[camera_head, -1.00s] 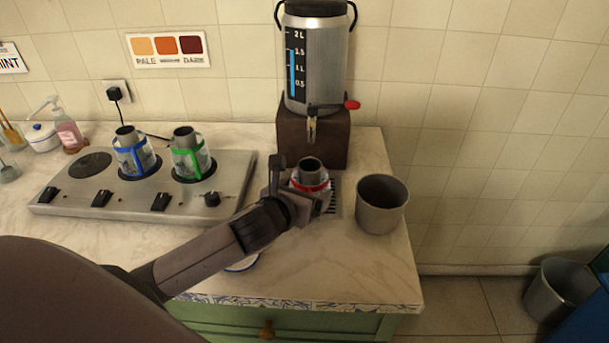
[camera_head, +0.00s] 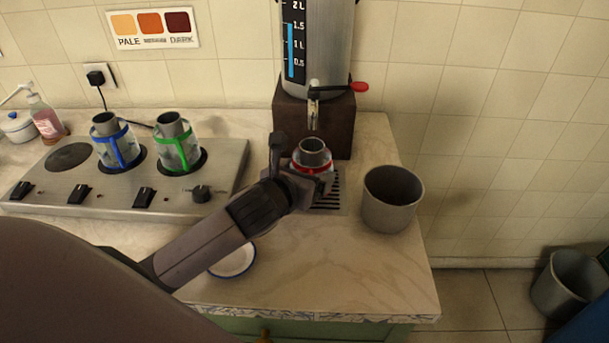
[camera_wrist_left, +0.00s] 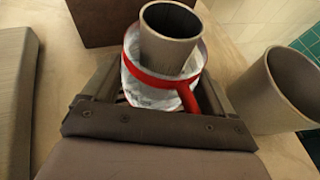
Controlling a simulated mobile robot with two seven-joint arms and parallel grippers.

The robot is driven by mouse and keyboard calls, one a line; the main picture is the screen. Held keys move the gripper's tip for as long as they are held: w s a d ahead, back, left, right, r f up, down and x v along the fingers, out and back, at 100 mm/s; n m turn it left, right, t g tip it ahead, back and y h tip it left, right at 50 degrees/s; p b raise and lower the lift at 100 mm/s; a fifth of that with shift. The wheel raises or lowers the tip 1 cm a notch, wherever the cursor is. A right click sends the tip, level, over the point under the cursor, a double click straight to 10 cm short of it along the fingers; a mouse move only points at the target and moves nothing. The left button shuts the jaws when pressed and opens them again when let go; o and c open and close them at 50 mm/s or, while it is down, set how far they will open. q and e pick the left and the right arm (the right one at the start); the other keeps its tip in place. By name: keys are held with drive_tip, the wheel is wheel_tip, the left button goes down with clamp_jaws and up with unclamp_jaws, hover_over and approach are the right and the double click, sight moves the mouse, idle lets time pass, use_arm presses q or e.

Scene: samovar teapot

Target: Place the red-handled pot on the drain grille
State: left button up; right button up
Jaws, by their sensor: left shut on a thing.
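The red-handled pot (camera_head: 312,158) has a grey metal neck, a clear body and a red band with a red handle. It stands upright at the drain grille (camera_head: 327,200), below the samovar tap. My left gripper (camera_head: 300,178) is shut on the pot from the front left. In the left wrist view the pot (camera_wrist_left: 165,75) sits between the fingers, with its red handle pointing toward the palm. The pot's base is hidden by the gripper, so I cannot tell if it touches the grille. My right gripper is not in view.
The samovar (camera_head: 312,110) stands behind the pot. A grey metal bin (camera_head: 391,200) stands close on the right. The stove (camera_head: 120,175) at left holds a blue-banded pot (camera_head: 116,145) and a green-banded pot (camera_head: 177,145). A white saucer (camera_head: 233,262) lies under my arm.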

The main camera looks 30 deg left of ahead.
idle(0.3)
use_arm(q)
drive_tip(key=o, duration=1.1)
drive_tip(key=shift+f, duration=0.15)
drive_tip(key=shift+c, duration=0.2)
drive_tip(key=shift+s+r, duration=0.35)
drive_tip(key=shift+s, duration=0.1)
drive_tip(key=v, duration=1.1)
drive_tip(key=shift+p, duration=0.45)
